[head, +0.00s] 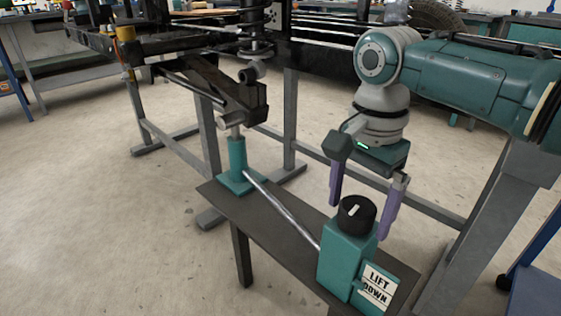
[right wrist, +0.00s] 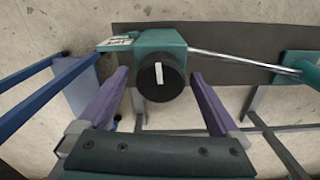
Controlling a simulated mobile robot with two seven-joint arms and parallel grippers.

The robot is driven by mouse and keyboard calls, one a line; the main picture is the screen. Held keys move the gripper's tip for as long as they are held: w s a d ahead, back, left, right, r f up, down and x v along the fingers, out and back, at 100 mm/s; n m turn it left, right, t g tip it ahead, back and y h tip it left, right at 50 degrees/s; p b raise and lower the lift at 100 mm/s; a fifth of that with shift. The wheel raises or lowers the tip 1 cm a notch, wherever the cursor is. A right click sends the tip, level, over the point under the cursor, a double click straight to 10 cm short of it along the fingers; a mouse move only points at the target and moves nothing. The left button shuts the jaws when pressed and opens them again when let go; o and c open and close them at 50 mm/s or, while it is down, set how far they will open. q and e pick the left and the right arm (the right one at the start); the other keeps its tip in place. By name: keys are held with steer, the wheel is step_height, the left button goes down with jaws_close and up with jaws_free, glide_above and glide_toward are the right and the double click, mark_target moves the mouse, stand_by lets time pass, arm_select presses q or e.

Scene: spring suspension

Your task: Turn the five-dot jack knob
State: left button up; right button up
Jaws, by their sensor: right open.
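A black round knob (head: 352,219) with a white pointer bar sits on top of a teal jack box (head: 340,257). In the right wrist view the knob (right wrist: 160,81) shows its white bar nearly upright in the picture. I cannot make out any dots on it. My right gripper (head: 360,221) comes down from above, open, with its purple fingers on either side of the knob. In the right wrist view the gripper (right wrist: 160,73) has a gap between each finger and the knob, and holds nothing. My left gripper is not in view.
A "LIFT DOWN" sign (head: 377,286) is at the box's front right. A shiny rod or hose (head: 283,210) runs from the box to a teal jack post (head: 238,165) under a dark suspension arm (head: 225,90). These stand on a narrow dark bench (head: 265,225). Open floor lies left.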

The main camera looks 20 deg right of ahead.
steer(key=shift+r, duration=0.1)
steer(key=c, duration=1.4)
